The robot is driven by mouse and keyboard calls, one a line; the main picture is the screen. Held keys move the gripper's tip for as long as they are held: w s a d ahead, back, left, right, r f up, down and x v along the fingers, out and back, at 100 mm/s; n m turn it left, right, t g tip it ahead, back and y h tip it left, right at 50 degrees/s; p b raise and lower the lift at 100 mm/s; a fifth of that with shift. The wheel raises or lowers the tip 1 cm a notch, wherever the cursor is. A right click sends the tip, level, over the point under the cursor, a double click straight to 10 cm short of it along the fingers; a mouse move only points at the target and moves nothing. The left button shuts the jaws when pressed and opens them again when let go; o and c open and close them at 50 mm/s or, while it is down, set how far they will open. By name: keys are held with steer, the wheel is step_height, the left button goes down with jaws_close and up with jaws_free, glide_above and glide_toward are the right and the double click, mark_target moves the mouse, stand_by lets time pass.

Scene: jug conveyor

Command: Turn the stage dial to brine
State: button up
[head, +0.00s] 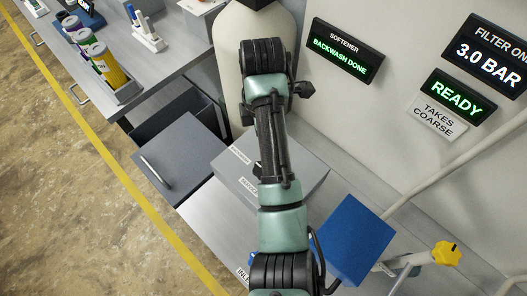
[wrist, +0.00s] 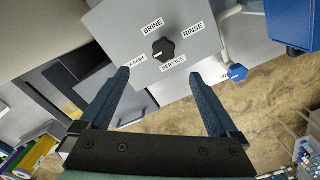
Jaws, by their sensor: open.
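The stage dial (wrist: 163,49) is a black knob on the front of a grey box (wrist: 115,18) in the wrist view. Labels around it read BRINE at the upper left, RINSE at the upper right, SERVICE below, and a partly covered one ending in WASH at the left. A small white mark on the knob seems to face left, toward the WASH label. My gripper (wrist: 159,75) is open and empty, its two blue fingers apart on either side below the dial, not visibly touching it. In the head view my arm partly covers the grey box (head: 300,160).
The softener display (head: 342,50) reads BACKWASH DONE. A blue box (head: 351,240) and a yellow knob (head: 447,253) are right of my arm. A blue valve handle (wrist: 237,72) is right of the dial. A grey cabinet (head: 180,155) and a bench with bottles (head: 107,66) are left.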

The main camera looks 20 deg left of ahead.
steer(key=f+b, duration=0.2)
steer(key=f, duration=0.1)
steer(key=f+b, duration=0.4)
steer(key=f, duration=0.1)
steer(key=shift+s+f+b, duration=0.35)
steer(key=shift+s+b, duration=0.05)
steer(key=shift+d+f+p, duration=0.1)
steer(key=shift+f+p, duration=0.25)
steer(key=shift+p, duration=0.3)
steer(key=shift+f, duration=1.75)
steer(key=c, duration=1.4)
